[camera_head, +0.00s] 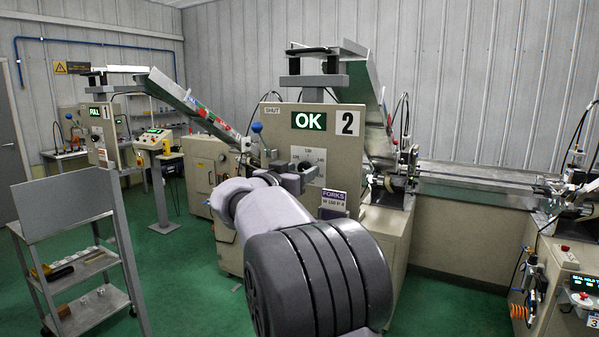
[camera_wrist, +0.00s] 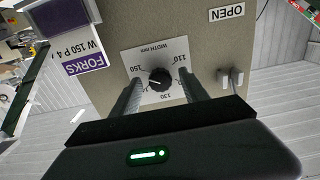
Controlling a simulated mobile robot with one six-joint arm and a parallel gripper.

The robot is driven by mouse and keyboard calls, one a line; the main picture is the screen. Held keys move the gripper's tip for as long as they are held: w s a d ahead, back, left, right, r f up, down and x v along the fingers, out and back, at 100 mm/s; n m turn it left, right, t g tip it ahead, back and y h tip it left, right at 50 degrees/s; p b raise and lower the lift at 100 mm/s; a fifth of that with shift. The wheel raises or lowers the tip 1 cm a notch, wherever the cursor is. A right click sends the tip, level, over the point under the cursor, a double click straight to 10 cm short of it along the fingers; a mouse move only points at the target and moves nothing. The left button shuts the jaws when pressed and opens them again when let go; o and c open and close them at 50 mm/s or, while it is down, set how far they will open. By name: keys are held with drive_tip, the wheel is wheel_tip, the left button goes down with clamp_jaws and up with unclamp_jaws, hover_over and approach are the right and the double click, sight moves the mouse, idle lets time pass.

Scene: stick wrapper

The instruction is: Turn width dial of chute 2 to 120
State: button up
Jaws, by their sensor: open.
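The width dial of chute 2 is a black round knob (camera_wrist: 160,79) on a white scale plate (camera_wrist: 148,58), seen upside down in the wrist view. The plate reads WIDTH mm, with 150 at the left, 110 at the right and 130 below. A small pale mark on the knob appears to point left; the exact value is hard to read. My gripper (camera_wrist: 163,76) is open, one finger on each side of the knob; contact is unclear. In the head view my gripper (camera_head: 287,172) covers part of the scale plate (camera_head: 309,156) and hides the knob.
The chute 2 cabinet shows an OK display (camera_head: 309,120) and a number 2 sign (camera_head: 347,123). A FORKS label (camera_head: 333,201) hangs below right of the dial. An OPEN label (camera_wrist: 227,13) is on the panel. A grey cart (camera_head: 75,245) stands at left on green floor.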

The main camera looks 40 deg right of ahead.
drive_tip(key=shift+c, duration=0.2)
clamp_jaws()
